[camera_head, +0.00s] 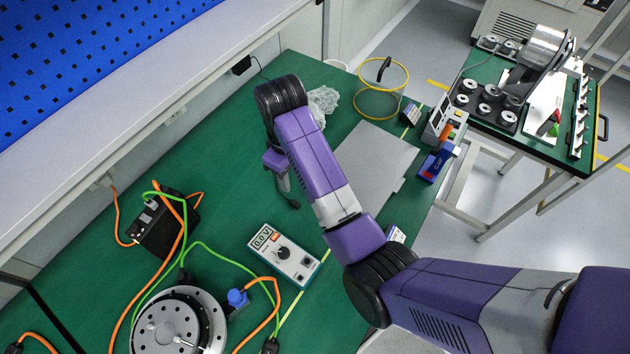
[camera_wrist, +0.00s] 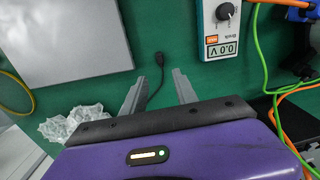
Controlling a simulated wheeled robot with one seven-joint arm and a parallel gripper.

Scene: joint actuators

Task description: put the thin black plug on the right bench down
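The thin black plug (camera_wrist: 159,58) lies on the green bench top (camera_head: 225,205), and its cable runs back between my fingers in the wrist view. The plug also shows in the head view (camera_head: 294,204), just below my gripper (camera_head: 285,184). My gripper (camera_wrist: 158,80) is open, its two grey fingers apart on either side of the cable. The plug's head is a little beyond the fingertips. I see no finger touching plug or cable. The fingers' exact height above the bench is hard to tell.
A multimeter (camera_head: 284,256) stands near the plug. A grey plate (camera_head: 372,165) and crumpled clear plastic (camera_head: 323,101) lie on the other side. A round metal actuator (camera_head: 180,325) with orange and green cables is at the front left. Bare green bench surrounds the plug.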

